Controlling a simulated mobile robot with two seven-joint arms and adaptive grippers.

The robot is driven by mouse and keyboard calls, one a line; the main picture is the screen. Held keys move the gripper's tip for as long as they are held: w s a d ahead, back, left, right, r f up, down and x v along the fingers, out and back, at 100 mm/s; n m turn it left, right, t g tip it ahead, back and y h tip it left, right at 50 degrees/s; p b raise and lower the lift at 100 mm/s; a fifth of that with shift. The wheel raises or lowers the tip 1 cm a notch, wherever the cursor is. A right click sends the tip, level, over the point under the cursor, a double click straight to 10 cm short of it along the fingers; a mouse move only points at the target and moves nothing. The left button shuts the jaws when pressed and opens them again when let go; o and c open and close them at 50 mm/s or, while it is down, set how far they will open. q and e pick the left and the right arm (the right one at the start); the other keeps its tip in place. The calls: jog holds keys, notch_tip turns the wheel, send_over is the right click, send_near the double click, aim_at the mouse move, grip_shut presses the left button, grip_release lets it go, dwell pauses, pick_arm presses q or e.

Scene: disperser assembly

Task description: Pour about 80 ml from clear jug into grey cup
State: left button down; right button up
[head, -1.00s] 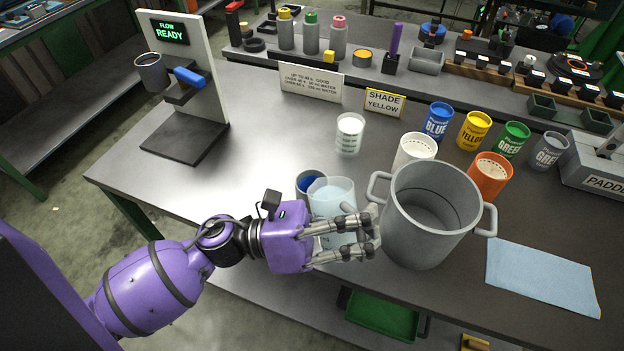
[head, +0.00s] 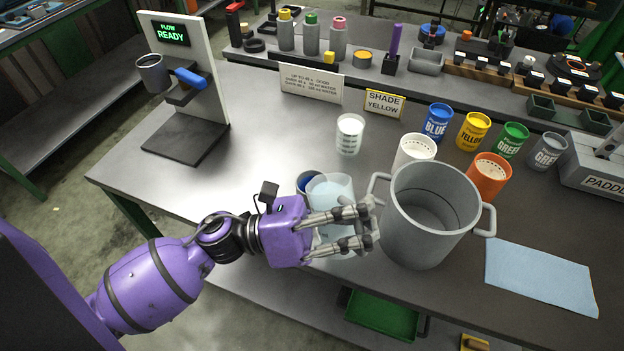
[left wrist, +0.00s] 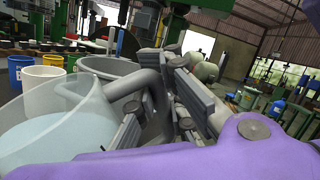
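The clear jug (head: 329,188), partly filled with pale liquid, is at the table's front edge, left of the big pot. A grey cup (head: 152,75) sits on the stand at back left. A small vessel with a dark blue inside (head: 304,181) stands behind the jug, mostly hidden. My right gripper is not in view.
The large grey pot (head: 430,225) is close to my left fingertips. White containers (head: 350,135), an orange cup (head: 489,175) and coloured pigment cans stand behind. A blue cloth (head: 540,277) lies at right. The table between the stand (head: 185,140) and the jug is clear.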

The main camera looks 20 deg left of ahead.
pick_arm(q)
jog(key=shift+w+a+r+n+t+p, duration=0.15)
jog(key=shift+w+a+r+n+p, duration=0.1)
jog(key=shift+r, duration=0.25)
jog(key=shift+w+a+r+n+t+p, duration=0.1)
jog(key=shift+r+n+p, duration=0.1)
jog(key=shift+r, duration=0.25)
jog(key=shift+w+a+r+n+t+p, duration=0.15)
jog(key=shift+w+a+r+n, duration=0.1)
jog(key=shift+r, duration=0.25)
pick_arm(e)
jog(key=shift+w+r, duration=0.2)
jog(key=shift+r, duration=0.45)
pick_arm(q)
jog(key=shift+r, duration=0.15)
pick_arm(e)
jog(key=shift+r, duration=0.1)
pick_arm(q)
jog(key=shift+w+a+r+n+t+h+p, duration=0.15)
jog(key=shift+w+a+r+n+t, duration=0.2)
jog(key=shift+n, duration=0.3)
jog(key=shift+w+a+r+n+t+h+p, duration=0.15)
jog(key=shift+r+n+t, duration=0.25)
jog(key=shift+n, duration=0.25)
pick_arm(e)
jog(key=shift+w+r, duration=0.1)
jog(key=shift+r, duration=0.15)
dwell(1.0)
